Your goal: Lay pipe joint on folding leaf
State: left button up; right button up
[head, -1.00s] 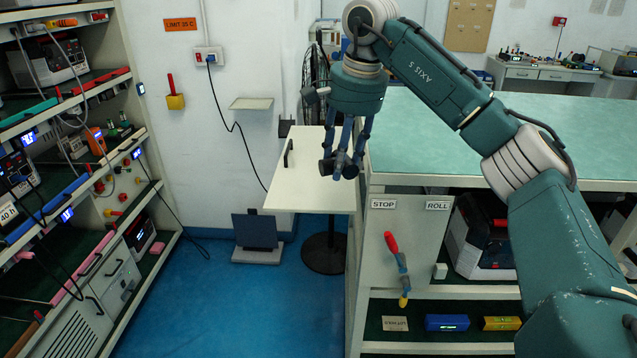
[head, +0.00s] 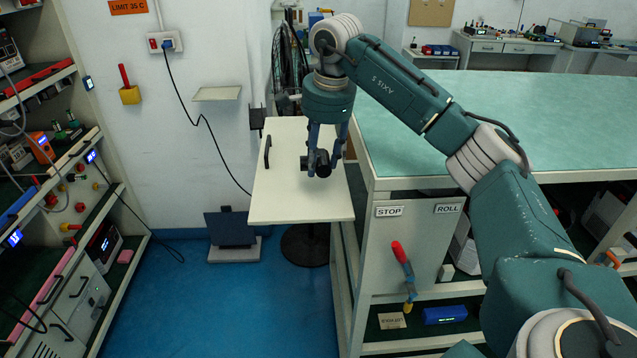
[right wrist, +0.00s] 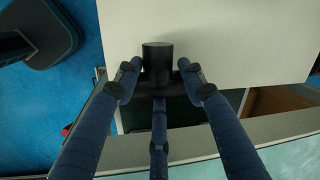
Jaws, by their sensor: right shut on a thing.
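The pipe joint is a black tee-shaped piece (right wrist: 158,62). My right gripper (head: 319,160) is shut on it, with two fingers at its sides and a third behind it in the right wrist view (right wrist: 160,88). The folding leaf (head: 285,203) is a cream panel at the bench's left end. In the head view the joint (head: 322,168) shows against the leaf's right part. In the right wrist view it overlaps the leaf (right wrist: 235,35) near its bench-side edge. I cannot tell whether it touches the leaf. My left gripper is not in view.
A black handle (head: 267,151) stands on the leaf's left side. The green-topped bench (head: 440,115) adjoins the leaf on the right. A round black base (head: 305,246) is on the floor below. Loaded shelves (head: 120,215) stand at left. The leaf's front part is clear.

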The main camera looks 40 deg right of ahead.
aim_at(317, 195)
notch_tip(317, 195, down, 3)
jog(key=shift+w, duration=0.15)
jog(key=shift+s+a+f, duration=0.1)
jog(key=shift+s+f, duration=0.15)
jog(key=shift+f, duration=0.15)
notch_tip(317, 195, down, 4)
jog(key=shift+w+r+p, duration=0.15)
jog(key=shift+p, duration=0.5)
jog(key=o, duration=1.2)
